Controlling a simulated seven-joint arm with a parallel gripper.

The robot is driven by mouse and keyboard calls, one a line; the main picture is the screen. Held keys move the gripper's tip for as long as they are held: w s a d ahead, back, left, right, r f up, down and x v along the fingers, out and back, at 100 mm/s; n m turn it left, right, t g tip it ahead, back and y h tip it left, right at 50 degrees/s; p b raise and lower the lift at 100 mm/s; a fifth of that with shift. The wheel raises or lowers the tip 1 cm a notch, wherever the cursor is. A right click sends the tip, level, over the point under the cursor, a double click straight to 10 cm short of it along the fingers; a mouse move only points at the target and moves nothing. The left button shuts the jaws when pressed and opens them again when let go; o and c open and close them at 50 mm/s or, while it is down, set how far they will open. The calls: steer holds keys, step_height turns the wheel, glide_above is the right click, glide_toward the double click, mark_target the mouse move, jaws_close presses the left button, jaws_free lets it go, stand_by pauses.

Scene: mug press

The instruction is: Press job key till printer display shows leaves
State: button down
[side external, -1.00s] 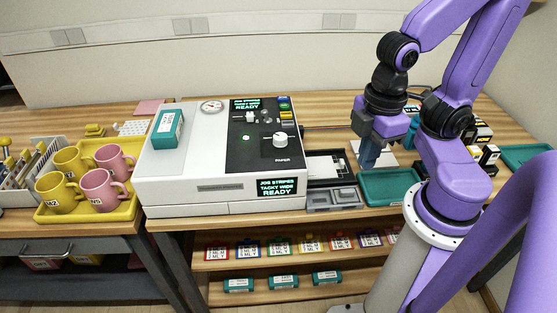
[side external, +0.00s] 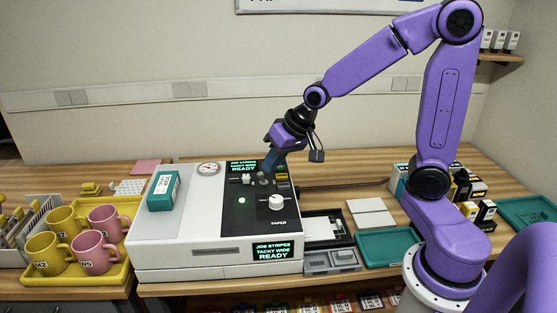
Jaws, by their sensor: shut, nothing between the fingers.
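The white printer (side external: 185,235) stands on the bench with a black control panel (side external: 240,215) on its top. Its front display (side external: 272,250) reads "JOB STRIPES TACKY WIDE READY", and a smaller display (side external: 242,166) at the back of the panel shows similar text. Coloured keys (side external: 282,178) line the panel's back right edge; which one is the job key I cannot tell. My gripper (side external: 267,172) is shut and empty, pointing down over the back right of the panel near the keys and a small knob. Whether its tips touch anything I cannot tell.
A paper knob (side external: 276,201) stands up on the panel. A teal box (side external: 163,190) lies on the printer's left top. A yellow tray (side external: 60,282) with pink and yellow mugs stands left. A teal tray (side external: 388,250) and grey bin (side external: 330,262) lie right.

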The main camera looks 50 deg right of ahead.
steer(key=w+d+m+t+h, duration=0.1)
steer(key=w+d+m, duration=0.3)
steer(key=d, duration=0.4)
steer(key=w+d+r+m+t+h, duration=0.1)
steer(key=w+d+m+t+h, duration=0.1)
steer(key=w+d+m, duration=0.3)
steer(key=w+d, duration=0.1)
steer(key=d, duration=0.3)
steer(key=shift+w+r+t+h, duration=0.2)
steer(key=shift+w+t+h, duration=0.1)
steer(key=shift+w, duration=0.1)
steer(key=shift+f, duration=0.1)
steer(key=shift+f, duration=4.35)
steer(key=shift+f, duration=0.15)
steer(key=shift+a+f, duration=0.1)
steer(key=shift+f, duration=0.15)
steer(key=shift+f, duration=0.5)
steer(key=shift+r, duration=0.9)
